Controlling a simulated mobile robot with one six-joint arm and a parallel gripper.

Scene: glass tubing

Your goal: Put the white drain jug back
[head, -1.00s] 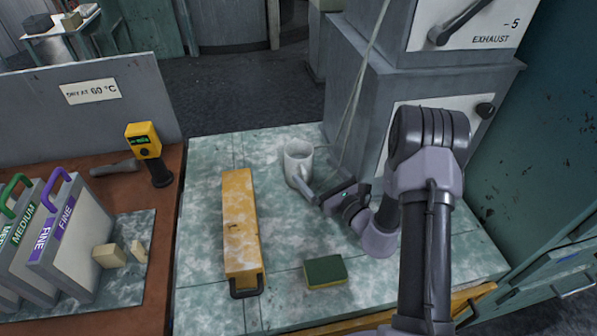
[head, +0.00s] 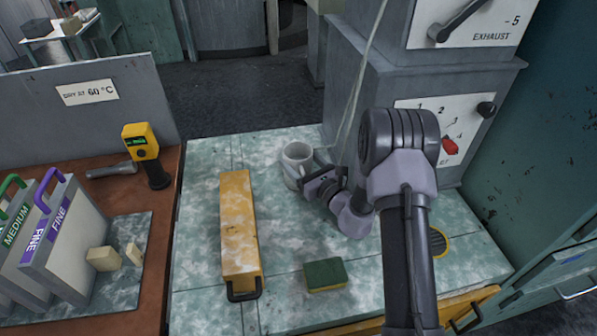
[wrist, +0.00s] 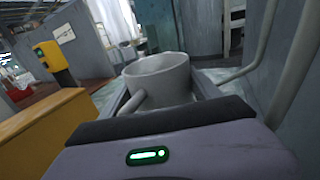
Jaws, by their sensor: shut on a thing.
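The white drain jug (head: 296,158) stands upright near the back of the green-and-white tiled bench top, with its open mouth up. It also shows in the wrist view (wrist: 160,82), with its handle toward the lower left. My gripper (head: 303,178) reaches it from the right and front. In the wrist view its fingers lie on both sides of the jug, and it is shut on the jug's body. The jug's lower part is partly hidden by my gripper. I cannot tell whether its base touches the bench.
A long yellow box (head: 239,225) lies left of the jug, and a green-and-yellow sponge (head: 325,274) lies in front. A round yellow-rimmed grate (head: 438,242) is at the right. The grey cabinet (head: 360,90) with a red dial (head: 450,147) stands behind.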

